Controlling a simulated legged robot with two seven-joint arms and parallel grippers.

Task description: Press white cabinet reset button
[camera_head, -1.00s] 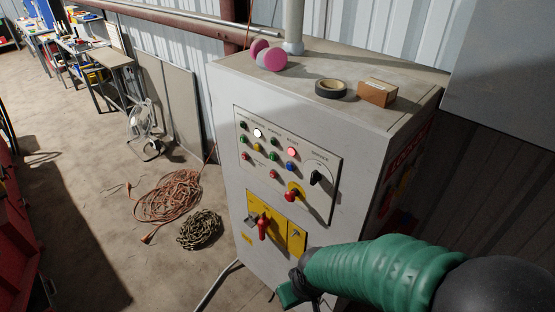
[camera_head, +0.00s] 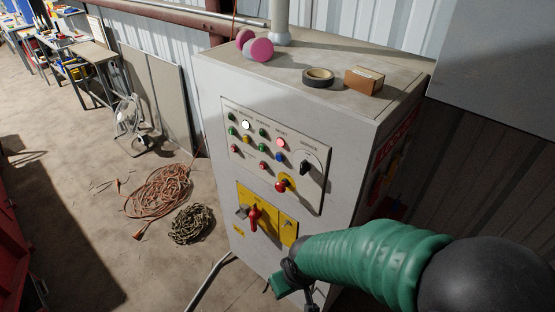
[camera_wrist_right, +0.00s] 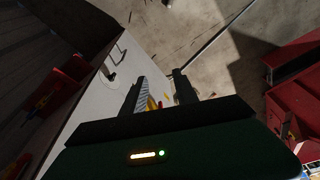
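The white cabinet (camera_head: 212,95) stands in the middle of the head view, with a tilted-looking control panel (camera_head: 313,199) on its front. A glowing red-pink button (camera_head: 281,143) sits under a small label that seems to read RESET. A lit white button (camera_head: 246,125) is to its left, and a blue button (camera_head: 280,157) is just below it. My right gripper (camera_head: 285,284) is low, below the panel and apart from the buttons, partly hidden by its green sleeve. In the right wrist view its two fingers (camera_wrist_right: 161,80) are apart with nothing held. My left gripper is out of view.
A red knob on yellow (camera_head: 281,186) and a black rotary switch (camera_head: 305,167) stick out near the buttons. A red-handled switch (camera_head: 255,216) is lower. Tape (camera_head: 318,77) and a small box (camera_head: 364,81) lie on top. A coiled orange cable (camera_head: 160,192) lies on the floor.

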